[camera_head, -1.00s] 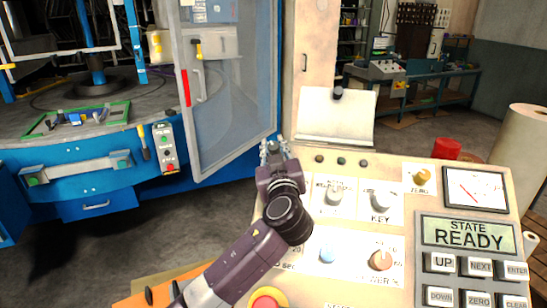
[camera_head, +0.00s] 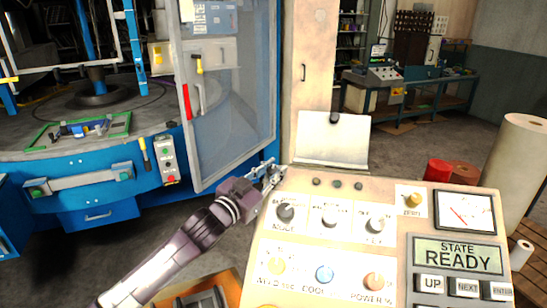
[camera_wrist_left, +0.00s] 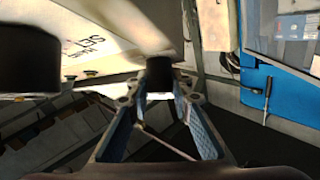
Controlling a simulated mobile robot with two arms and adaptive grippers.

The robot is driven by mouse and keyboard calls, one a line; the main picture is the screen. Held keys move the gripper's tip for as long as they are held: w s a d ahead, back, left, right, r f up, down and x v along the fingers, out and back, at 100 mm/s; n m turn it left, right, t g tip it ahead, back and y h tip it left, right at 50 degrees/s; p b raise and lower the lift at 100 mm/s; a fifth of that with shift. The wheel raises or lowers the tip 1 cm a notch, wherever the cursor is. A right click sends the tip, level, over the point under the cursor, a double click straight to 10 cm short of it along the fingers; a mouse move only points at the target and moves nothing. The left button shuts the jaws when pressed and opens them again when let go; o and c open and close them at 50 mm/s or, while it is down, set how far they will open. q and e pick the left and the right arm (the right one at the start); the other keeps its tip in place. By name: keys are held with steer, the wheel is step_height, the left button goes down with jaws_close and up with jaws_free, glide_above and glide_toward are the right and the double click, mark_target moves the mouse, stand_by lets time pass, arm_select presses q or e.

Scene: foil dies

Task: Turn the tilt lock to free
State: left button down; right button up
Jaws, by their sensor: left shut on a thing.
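My left gripper (camera_head: 270,170) is at the upper left corner of the beige control console (camera_head: 340,245) in the head view. In the left wrist view its fingers (camera_wrist_left: 160,95) are closed around a small black knob (camera_wrist_left: 159,74) at the panel's edge. I cannot read a label on this knob, so I cannot tell if it is the tilt lock or how it is set. In the head view the gripped knob is hidden by the fingers. My right gripper is not in view.
A larger black knob (camera_wrist_left: 28,58) stands close to the left finger in the wrist view. The console carries a dark mode knob (camera_head: 286,213), several other knobs and a display (camera_head: 457,254) reading "STATE READY". A glazed machine door (camera_head: 232,100) stands open just left of the gripper.

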arm_select(q)
steer(key=shift+w+a+r+m+g+h+p, duration=0.1)
steer(key=shift+r+m+g+h+p, duration=0.05)
steer(key=shift+m+g+h+p, duration=0.8)
steer(key=shift+r+m+g+h+p, duration=0.15)
steer(key=shift+m+g+h+p, duration=0.45)
steer(key=shift+m+p, duration=0.65)
steer(key=shift+f+m+g+p, duration=0.15)
steer(key=shift+m+g+p, duration=0.65)
steer(key=shift+m+g, duration=0.4)
steer(key=shift+f+m+g+h+p, duration=0.1)
steer(key=shift+m+g+h+p, duration=0.25)
steer(key=shift+m+g, duration=0.8)
steer(key=shift+m, duration=0.05)
steer(key=c, duration=1.8)
jaws_free()
steer(key=shift+o, duration=0.4)
steer(key=shift+f, duration=0.1)
steer(key=shift+s, duration=0.2)
